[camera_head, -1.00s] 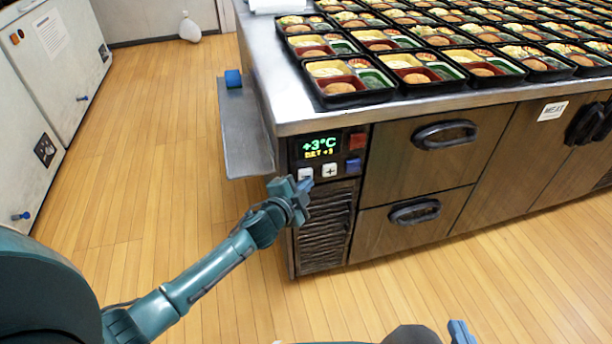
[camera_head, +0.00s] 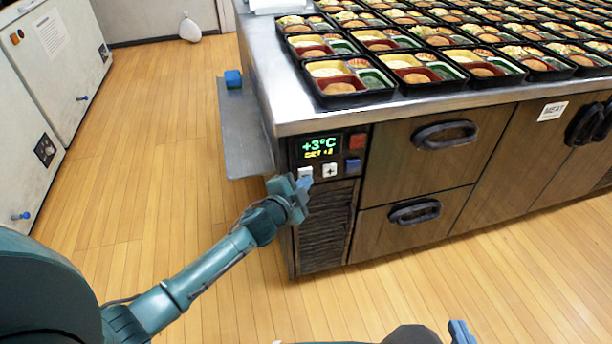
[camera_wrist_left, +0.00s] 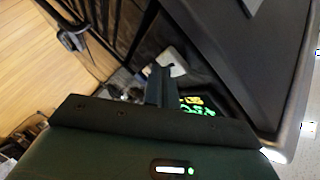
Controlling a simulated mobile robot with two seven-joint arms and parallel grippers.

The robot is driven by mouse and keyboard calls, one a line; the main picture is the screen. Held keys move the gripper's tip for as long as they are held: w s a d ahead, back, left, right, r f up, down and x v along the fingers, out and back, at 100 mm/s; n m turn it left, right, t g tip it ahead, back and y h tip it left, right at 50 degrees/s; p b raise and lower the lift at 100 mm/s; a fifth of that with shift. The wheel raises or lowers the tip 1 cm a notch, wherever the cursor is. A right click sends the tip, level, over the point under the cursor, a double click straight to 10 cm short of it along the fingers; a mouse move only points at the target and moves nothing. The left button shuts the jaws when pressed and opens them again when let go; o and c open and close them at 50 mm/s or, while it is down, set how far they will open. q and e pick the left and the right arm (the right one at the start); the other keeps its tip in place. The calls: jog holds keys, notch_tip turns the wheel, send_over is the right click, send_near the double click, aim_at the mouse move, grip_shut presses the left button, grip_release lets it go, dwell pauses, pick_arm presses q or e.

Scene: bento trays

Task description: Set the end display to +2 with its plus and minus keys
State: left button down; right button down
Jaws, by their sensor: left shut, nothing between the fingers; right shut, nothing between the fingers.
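The end display (camera_head: 320,147) on the counter's end panel shows +3°C in large green digits, with a smaller yellow line under it that looks like SET +2. It also shows, tilted and partly hidden, in the left wrist view (camera_wrist_left: 200,105). Below it are two pale keys: the plus key (camera_head: 330,170) and, left of it, another pale key (camera_head: 305,172) whose mark I cannot read. My left gripper (camera_head: 303,184) is shut and empty, its tips just at or below the left key; I cannot tell whether they touch. My right gripper (camera_head: 461,332) is shut at the bottom edge.
A red key (camera_head: 357,141) and a blue key (camera_head: 353,166) sit right of the display. Bento trays (camera_head: 345,84) cover the counter (camera_head: 292,118). A grey side shelf (camera_head: 243,140) with a blue block (camera_head: 233,79) juts out left of it. Drawer handles (camera_head: 445,134) stick out right.

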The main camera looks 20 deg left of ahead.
pick_arm(q)
jog(key=shift+s+d, duration=0.4)
jog(key=shift+s, duration=0.3)
jog(key=shift+s+d+p, duration=0.3)
jog(key=shift+s+d, duration=0.4)
jog(key=shift+s, duration=0.35)
jog(key=shift+s+d+p, duration=0.25)
jog(key=shift+s+d, duration=0.45)
jog(key=shift+s, duration=0.35)
